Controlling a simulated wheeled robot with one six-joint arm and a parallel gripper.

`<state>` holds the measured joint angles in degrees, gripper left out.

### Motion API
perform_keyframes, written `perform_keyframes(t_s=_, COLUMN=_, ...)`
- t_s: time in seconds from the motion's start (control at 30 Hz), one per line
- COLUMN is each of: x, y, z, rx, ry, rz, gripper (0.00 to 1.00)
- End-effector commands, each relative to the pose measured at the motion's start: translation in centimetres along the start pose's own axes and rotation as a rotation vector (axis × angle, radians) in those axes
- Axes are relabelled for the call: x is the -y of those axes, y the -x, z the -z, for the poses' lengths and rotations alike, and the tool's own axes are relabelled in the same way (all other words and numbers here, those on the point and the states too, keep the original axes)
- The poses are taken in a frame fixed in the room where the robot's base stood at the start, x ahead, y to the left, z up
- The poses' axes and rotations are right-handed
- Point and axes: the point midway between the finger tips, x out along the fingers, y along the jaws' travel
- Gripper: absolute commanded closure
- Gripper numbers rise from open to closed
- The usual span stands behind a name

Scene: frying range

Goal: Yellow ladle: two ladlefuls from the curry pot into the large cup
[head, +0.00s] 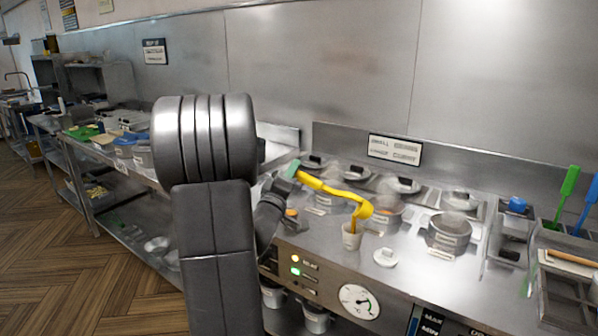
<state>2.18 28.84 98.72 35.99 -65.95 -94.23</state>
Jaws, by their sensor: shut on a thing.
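My gripper (293,171) is shut on the handle end of the yellow ladle (330,188). The ladle reaches right, and its bowl (364,209) hangs tilted just above a small pale cup (352,240). A thin yellow-orange strand runs from the bowl down to the cup's mouth. The cup stands upright near the front of the steel counter. I cannot read which pot holds curry; a pot (386,219) stands just behind the bowl, and another pot with orange contents (291,213) is partly hidden by my arm.
A white lid (385,257) lies right of the cup. A green utensil (569,182) and a blue one (590,195) stand at the far right. My arm hides the counter's left part.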

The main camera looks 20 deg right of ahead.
Motion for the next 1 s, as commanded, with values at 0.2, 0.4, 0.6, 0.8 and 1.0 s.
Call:
perform_keyframes(t_s=0.2, x=2.6, y=1.1, z=-0.4, rx=-0.042, ry=0.105, rz=0.000, gripper=0.98)
perform_keyframes(t_s=0.4, x=4.7, y=1.9, z=-0.5, rx=-0.080, ry=0.201, rz=0.001, gripper=0.98)
perform_keyframes(t_s=0.6, x=6.1, y=2.4, z=-0.6, rx=-0.111, ry=0.278, rz=0.000, gripper=0.98)
perform_keyframes(t_s=0.8, x=6.8, y=2.7, z=-0.6, rx=-0.125, ry=0.316, rz=0.000, gripper=0.98)
perform_keyframes(t_s=1.0, x=6.8, y=2.7, z=-0.5, rx=-0.128, ry=0.322, rz=-0.001, gripper=0.98)
